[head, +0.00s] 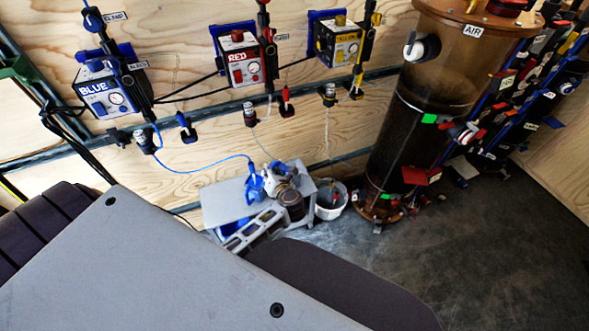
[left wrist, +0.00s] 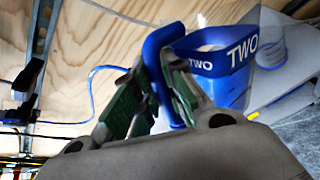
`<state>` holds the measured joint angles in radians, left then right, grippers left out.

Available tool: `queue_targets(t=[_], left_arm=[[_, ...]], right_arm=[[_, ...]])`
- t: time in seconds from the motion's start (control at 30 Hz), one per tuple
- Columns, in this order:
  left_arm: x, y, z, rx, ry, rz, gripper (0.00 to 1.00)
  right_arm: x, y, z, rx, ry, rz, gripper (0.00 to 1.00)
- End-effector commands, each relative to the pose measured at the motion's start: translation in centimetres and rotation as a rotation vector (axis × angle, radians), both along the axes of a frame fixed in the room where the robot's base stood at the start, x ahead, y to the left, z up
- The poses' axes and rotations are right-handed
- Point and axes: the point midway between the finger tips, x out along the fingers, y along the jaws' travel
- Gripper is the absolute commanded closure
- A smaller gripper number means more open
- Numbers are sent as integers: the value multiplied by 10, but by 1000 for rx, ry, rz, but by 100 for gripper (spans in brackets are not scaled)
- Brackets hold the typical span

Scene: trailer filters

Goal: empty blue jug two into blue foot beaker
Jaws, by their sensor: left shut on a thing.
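My left gripper (left wrist: 160,88) is shut on the blue handle of jug two (left wrist: 232,88) in the left wrist view. The jug is clear, with a blue band reading TWO and blue inside its lower part; it is tilted in this picture. In the head view the blue jug (head: 255,187) shows small over the grey bench, with my left gripper (head: 276,178) at its right side. I cannot tell whether the jug touches the bench. I cannot make out the blue foot beaker for certain. My right gripper is not in view.
The grey bench (head: 222,203) stands by the plywood wall. A white bucket (head: 331,199) and a tall brown AIR column (head: 420,110) stand to its right. A blue hose (head: 205,168) runs from the BLUE box (head: 103,95) towards the bench. Dark floor lies free at right.

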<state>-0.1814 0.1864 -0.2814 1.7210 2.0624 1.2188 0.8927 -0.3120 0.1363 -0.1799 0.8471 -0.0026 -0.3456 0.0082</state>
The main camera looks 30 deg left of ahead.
Motion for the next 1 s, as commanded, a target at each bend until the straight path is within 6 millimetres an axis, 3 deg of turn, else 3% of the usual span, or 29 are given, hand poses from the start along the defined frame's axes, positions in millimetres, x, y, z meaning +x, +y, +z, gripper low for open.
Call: queue_targets(t=[0.33,1.0], left_arm=[[14,-1,0,35,166,-1,100],[25,-4,-2,62,327,1,100]], right_arm=[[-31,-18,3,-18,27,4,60],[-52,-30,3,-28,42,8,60]])
